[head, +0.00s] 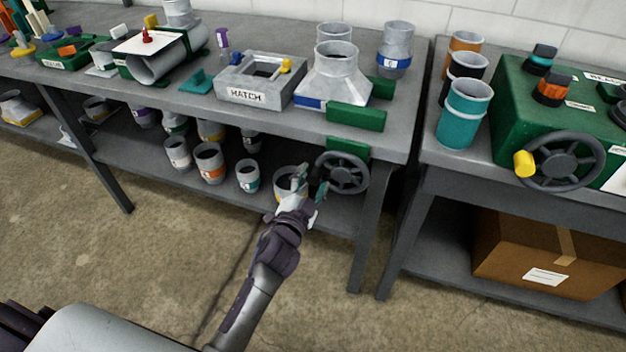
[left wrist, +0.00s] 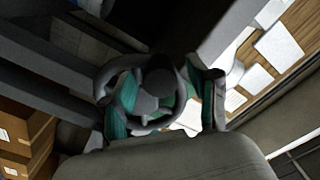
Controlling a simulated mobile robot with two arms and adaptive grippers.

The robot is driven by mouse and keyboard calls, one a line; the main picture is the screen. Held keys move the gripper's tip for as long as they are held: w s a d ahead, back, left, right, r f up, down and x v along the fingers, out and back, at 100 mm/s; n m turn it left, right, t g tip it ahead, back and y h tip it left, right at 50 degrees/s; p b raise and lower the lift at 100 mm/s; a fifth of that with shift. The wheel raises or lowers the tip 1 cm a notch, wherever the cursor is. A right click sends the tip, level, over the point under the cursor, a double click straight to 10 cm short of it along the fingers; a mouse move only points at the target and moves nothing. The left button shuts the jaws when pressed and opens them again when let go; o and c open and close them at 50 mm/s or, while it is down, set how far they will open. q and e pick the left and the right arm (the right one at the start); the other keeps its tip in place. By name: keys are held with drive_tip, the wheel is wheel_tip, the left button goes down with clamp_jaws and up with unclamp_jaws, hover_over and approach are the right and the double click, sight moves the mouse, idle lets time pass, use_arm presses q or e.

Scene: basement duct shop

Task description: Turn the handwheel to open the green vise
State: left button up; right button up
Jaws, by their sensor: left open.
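The green vise (head: 355,117) is mounted at the front edge of the left bench, with a second green jaw block (head: 380,87) behind. Its dark spoked handwheel (head: 342,172) hangs below the bench top, facing the front. My left gripper (head: 311,186) is open just left of the wheel, its fingertips close to the rim; I cannot tell whether they touch it. In the left wrist view my left gripper (left wrist: 165,112) shows teal finger pads with dark curved shapes between them, too dim to identify surely. My right gripper is not in view.
Several cans line the lower shelf (head: 226,188). On the right bench a green machine (head: 520,115) has another handwheel (head: 570,163) with a yellow knob. A cardboard box (head: 540,250) sits below.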

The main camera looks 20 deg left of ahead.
use_arm(q)
drive_tip(key=shift+w, duration=0.35)
drive_tip(key=c, duration=0.9)
clamp_jaws()
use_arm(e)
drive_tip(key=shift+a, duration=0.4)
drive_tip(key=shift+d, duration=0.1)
